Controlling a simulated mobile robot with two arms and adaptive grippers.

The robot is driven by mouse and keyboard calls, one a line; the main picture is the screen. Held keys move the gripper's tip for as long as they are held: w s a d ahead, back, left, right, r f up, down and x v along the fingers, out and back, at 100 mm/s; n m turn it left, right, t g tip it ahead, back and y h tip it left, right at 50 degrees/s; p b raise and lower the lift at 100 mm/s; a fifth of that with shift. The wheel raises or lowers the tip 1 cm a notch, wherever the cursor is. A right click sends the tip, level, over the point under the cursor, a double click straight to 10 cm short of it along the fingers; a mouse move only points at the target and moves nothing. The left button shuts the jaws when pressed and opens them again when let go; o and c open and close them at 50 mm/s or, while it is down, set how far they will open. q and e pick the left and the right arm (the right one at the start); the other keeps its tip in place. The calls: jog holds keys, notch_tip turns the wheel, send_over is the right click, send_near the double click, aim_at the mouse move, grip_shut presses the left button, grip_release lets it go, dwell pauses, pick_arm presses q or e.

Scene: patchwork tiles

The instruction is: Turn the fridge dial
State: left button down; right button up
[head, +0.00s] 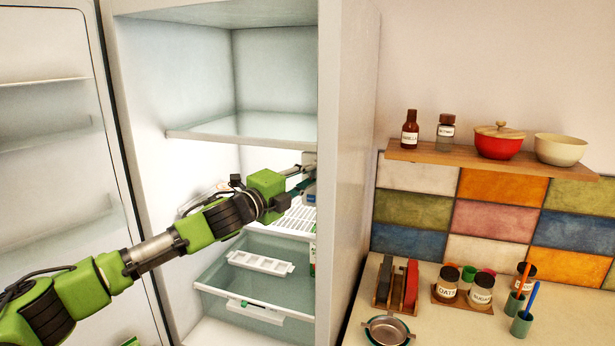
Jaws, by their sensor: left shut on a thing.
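The fridge (348,150) stands open, its door (45,140) swung out to the left. A small grey control housing (309,158) sits on the inner right wall, just below the upper glass shelf. My left arm reaches in from the left. My left gripper (303,178) is at that wall, shut on the fridge dial by the housing. The dial itself is hidden by the gripper, so its setting cannot be read. My right gripper is not in view.
The glass shelf (245,132) lies above my left gripper. Below are a white wire rack (292,222) and a clear drawer (215,275) with a white tray (260,263). Right of the fridge are a counter with jars (447,285) and a wooden shelf (470,158).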

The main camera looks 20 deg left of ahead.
pick_arm(q)
jog(key=shift+f+m, duration=0.15)
jog(key=shift+m, duration=0.15)
dwell(0.4)
jog(key=c, duration=1.8)
grip_release()
jog(key=v, duration=1.2)
jog(key=shift+r, duration=0.2)
